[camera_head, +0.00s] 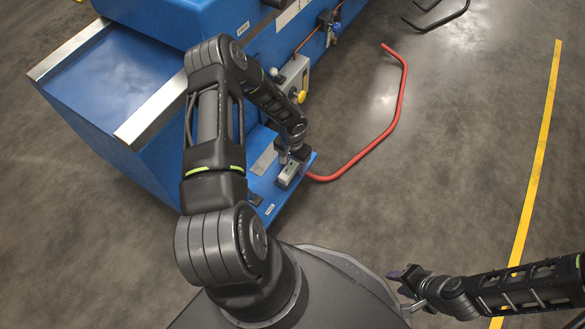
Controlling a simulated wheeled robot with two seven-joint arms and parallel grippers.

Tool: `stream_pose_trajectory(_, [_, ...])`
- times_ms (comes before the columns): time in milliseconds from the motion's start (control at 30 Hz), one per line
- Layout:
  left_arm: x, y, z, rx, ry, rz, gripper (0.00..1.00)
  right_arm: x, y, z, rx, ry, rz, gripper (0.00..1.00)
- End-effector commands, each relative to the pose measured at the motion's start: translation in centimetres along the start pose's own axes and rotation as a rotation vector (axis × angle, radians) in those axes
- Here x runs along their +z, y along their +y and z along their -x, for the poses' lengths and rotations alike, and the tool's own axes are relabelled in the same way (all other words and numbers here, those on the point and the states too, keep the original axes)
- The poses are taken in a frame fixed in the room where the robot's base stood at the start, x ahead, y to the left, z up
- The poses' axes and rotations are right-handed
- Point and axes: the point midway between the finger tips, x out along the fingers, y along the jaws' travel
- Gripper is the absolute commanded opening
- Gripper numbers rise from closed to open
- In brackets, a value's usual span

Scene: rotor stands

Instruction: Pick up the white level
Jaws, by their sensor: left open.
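The white level (287,179) looks like a small pale block with a greenish patch, lying on the narrow blue shelf (268,190) of the blue machine, near the shelf's right end. My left gripper (291,160) is right above and behind it, pointing down, with open jaws. It partly covers the level's far end, and I cannot tell whether the fingers touch it. My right gripper (404,287) is far off at the lower right, over the floor beside my base. Its jaw state is unclear.
A grey plate (264,160) and a small dark item (255,199) lie on the shelf left of the level. A box with a yellow knob (299,96) stands behind. A red rail (372,147) curves over the floor at right. Open floor lies beyond, with a yellow line (534,170).

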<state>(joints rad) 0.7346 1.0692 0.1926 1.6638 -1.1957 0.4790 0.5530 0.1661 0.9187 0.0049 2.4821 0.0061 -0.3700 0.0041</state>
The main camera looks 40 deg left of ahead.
Motion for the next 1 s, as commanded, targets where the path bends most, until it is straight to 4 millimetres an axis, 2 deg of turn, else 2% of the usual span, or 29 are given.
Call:
stream_pose_trajectory(533, [-0.03, -0.02, 0.12, 0.0, 0.001, 0.0, 0.56, 0.01, -0.05, 0.06, 0.0, 0.0, 0.001, 0.36])
stream_pose_trajectory(1000, [-0.03, -0.02, 0.12, 0.0, 0.001, 0.0, 0.17, 0.01, -0.04, 0.06, 0.0, 0.0, 0.001, 0.36])
